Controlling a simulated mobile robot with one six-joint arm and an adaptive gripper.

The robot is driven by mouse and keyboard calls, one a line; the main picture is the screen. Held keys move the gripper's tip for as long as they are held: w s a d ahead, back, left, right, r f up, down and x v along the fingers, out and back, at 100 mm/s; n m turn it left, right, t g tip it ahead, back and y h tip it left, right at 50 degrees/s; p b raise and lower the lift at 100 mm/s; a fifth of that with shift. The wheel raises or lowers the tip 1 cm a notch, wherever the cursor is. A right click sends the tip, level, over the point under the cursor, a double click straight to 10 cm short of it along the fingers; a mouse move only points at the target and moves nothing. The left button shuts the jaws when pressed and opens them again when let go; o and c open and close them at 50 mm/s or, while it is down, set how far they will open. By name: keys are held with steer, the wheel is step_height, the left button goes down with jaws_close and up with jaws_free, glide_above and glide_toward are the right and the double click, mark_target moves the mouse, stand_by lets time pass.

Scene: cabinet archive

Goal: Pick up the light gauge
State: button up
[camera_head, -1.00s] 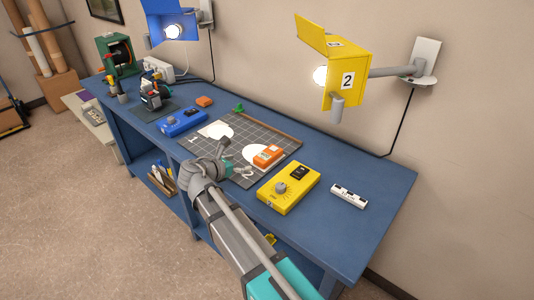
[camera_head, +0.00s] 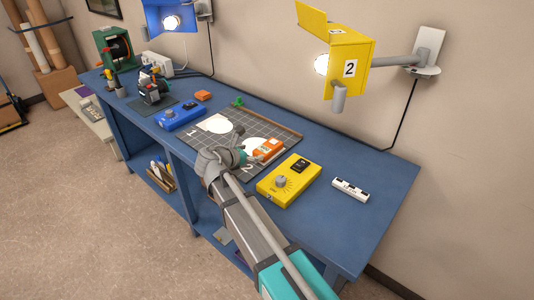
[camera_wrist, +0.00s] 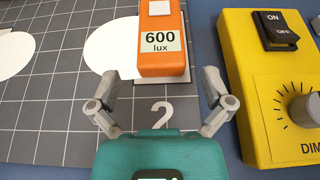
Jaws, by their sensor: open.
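The light gauge is an orange box (camera_head: 267,150) on the gridded grey mat (camera_head: 205,149). In the wrist view the gauge (camera_wrist: 162,42) shows a display reading "600 lux" and a pale square sensor above it. My gripper (camera_wrist: 160,84) is open, its two fingers spread on either side of the gauge's near end, with nothing held. In the head view my gripper (camera_head: 242,148) is just left of the gauge, and my arm hides part of the mat.
A yellow dimmer box (camera_head: 289,181) stands close to the right of the gauge. A blue box (camera_head: 180,116) sits farther left. A yellow lamp marked 2 (camera_head: 350,72) hangs above the blue bench (camera_head: 375,185). A black-and-white block (camera_head: 350,189) lies near the right end.

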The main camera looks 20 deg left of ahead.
mark_target(265, 148)
steer(key=shift+x, duration=1.1)
steer(key=shift+w+f, duration=0.1)
steer(key=shift+b+x, duration=1.25)
steer(key=shift+x, duration=1.25)
steer(key=c, duration=1.1)
